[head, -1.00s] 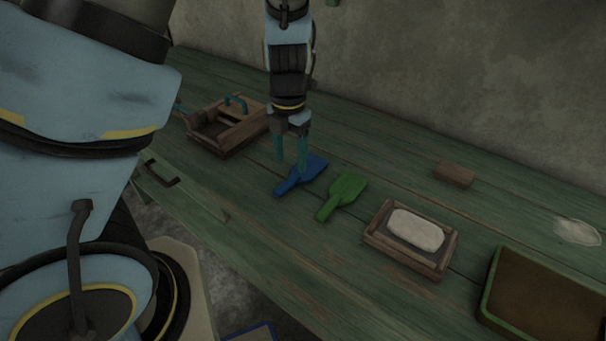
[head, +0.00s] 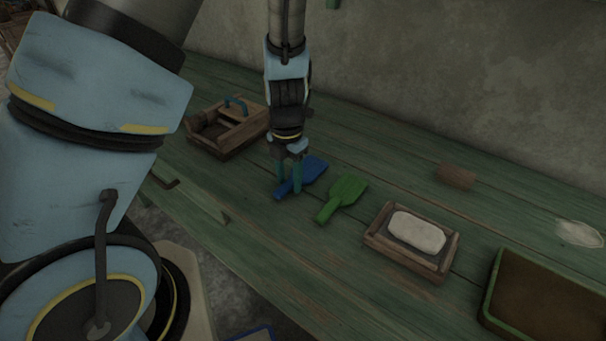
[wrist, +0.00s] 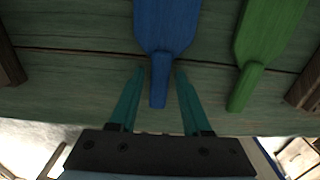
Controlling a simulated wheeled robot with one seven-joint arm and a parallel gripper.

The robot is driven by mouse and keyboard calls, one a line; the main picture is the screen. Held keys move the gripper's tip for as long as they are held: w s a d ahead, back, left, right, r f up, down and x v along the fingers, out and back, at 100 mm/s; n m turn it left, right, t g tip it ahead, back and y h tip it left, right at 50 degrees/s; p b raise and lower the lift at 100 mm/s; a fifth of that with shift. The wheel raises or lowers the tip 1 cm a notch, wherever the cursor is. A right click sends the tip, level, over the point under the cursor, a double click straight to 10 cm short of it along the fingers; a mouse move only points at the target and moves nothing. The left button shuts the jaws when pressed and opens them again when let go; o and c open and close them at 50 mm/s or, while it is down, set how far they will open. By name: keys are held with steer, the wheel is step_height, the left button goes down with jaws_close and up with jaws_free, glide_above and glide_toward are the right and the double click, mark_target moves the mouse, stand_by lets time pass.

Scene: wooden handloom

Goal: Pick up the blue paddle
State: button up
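The blue paddle (head: 311,171) lies flat on the green wooden bench, its handle towards the front edge. In the wrist view the blue paddle (wrist: 166,25) has its handle between the two teal fingers. My gripper (head: 290,190) points down at the handle, one finger on each side. In the wrist view my gripper (wrist: 160,75) is open, with a small gap between each fingertip and the handle. The fingers partly cover the handle in the head view.
A green paddle (head: 344,194) lies just right of the blue one. A wooden box with a teal handle (head: 228,143) stands to the left. A tray (head: 372,241) with a white block (head: 417,232) and a green-rimmed board (head: 489,284) are to the right. A brown block (head: 456,176) lies further back.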

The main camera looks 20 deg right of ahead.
jaws_close()
steer(key=shift+r, duration=0.15)
